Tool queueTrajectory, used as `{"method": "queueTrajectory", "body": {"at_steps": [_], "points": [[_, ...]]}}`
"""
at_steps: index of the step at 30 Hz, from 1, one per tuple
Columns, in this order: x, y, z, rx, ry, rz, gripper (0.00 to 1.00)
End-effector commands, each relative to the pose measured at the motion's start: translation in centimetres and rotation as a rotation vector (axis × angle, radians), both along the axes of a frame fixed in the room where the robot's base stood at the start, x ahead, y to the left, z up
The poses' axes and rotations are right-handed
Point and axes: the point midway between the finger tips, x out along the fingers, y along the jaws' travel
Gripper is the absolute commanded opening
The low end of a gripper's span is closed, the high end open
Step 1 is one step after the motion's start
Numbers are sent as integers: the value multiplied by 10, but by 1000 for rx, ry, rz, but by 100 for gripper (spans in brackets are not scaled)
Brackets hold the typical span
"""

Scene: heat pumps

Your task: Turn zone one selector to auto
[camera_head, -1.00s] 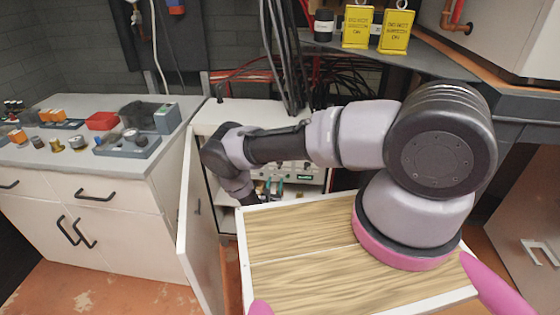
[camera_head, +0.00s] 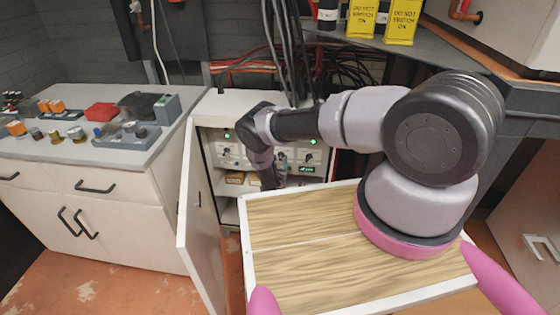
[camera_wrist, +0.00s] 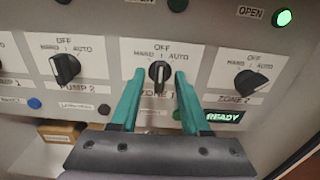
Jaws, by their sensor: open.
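My gripper (camera_wrist: 160,84) has teal fingers that are open, one on each side of this knob in the wrist view. I cannot tell whether the fingertips reach around the knob or touch it. In the head view the teal fingers (camera_head: 283,160) show small in front of the control panel (camera_head: 230,152), partly hidden by my arm.
Left of it is the pump 2 selector (camera_wrist: 66,68), right of it the zone 2 selector (camera_wrist: 251,83). A lit READY sign (camera_wrist: 224,116) sits close to the right finger. The open cabinet door (camera_head: 200,225) stands left of my arm. Boxes (camera_head: 235,177) lie below the panel.

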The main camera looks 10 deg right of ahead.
Motion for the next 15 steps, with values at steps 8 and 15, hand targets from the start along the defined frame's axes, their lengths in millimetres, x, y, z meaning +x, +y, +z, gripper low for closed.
{"method": "queueTrajectory", "body": {"at_steps": [8,15], "points": [[1,0,0,0,0,0,35],[0,0,0,0,0,0,0]]}}
